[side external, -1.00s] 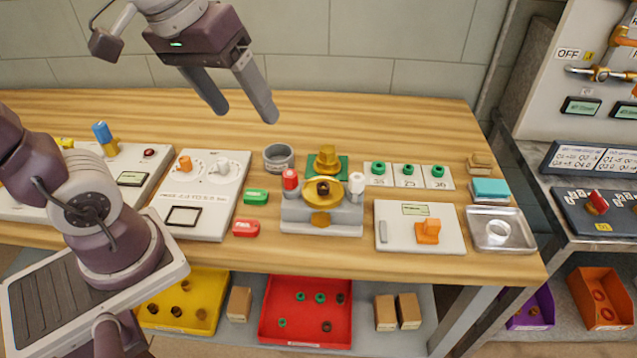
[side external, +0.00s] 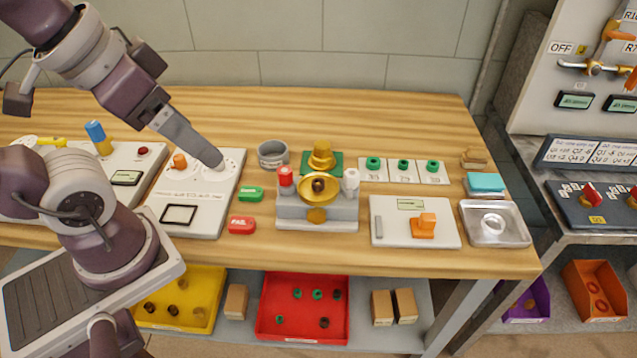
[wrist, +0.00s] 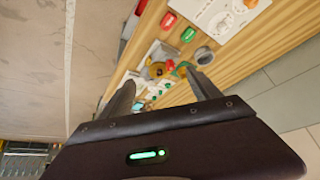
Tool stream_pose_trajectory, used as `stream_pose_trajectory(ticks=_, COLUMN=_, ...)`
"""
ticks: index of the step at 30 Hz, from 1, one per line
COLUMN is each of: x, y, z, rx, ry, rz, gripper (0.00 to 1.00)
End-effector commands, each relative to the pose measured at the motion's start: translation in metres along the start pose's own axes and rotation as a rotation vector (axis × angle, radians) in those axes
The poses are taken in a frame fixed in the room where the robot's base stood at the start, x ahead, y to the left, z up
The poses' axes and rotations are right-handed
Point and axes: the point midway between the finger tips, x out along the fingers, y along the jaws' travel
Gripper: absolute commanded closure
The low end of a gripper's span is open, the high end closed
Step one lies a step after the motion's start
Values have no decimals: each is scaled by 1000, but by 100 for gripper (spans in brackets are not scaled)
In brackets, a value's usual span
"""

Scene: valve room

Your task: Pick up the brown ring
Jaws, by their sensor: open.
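A small dark brown ring (side external: 319,185) sits in the gold bowl (side external: 318,197) of the grey fixture (side external: 318,220) at mid-bench in the side view. More brown rings lie in the yellow bin (side external: 205,318) and the red bin (side external: 268,330) below. My gripper (side external: 217,163) points down to the right above the white dial panel (side external: 208,215), left of the fixture and apart from the ring. In the wrist view my gripper (wrist: 160,92) has its fingers spread and empty, with the gold bowl (wrist: 157,70) small and distant between them.
Red (side external: 285,176) and white (side external: 351,180) capped posts flank the bowl. A gold stepped piece (side external: 322,157) stands behind it and a grey cup (side external: 272,154) behind left. Green (side external: 250,194) and red (side external: 242,225) blocks lie left. The bench's back strip is clear.

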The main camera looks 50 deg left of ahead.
Motion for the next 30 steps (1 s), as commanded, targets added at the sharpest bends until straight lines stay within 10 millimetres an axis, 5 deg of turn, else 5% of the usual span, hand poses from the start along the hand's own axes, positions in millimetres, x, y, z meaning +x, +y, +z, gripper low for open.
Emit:
stream_pose_trajectory(ticks=9, x=0, y=0, z=0, rx=0, ry=0, rz=0, gripper=28)
stream_pose_trajectory(ticks=16, x=0, y=0, z=0, rx=-1, ry=0, rz=0, gripper=71)
stream_pose_trajectory(ticks=25, x=0, y=0, z=-2, rx=-14, ry=-5, rz=1, gripper=71)
stream_pose_trajectory(ticks=30, x=23, y=5, z=-47, rx=-382, ry=-142, rz=7, gripper=71)
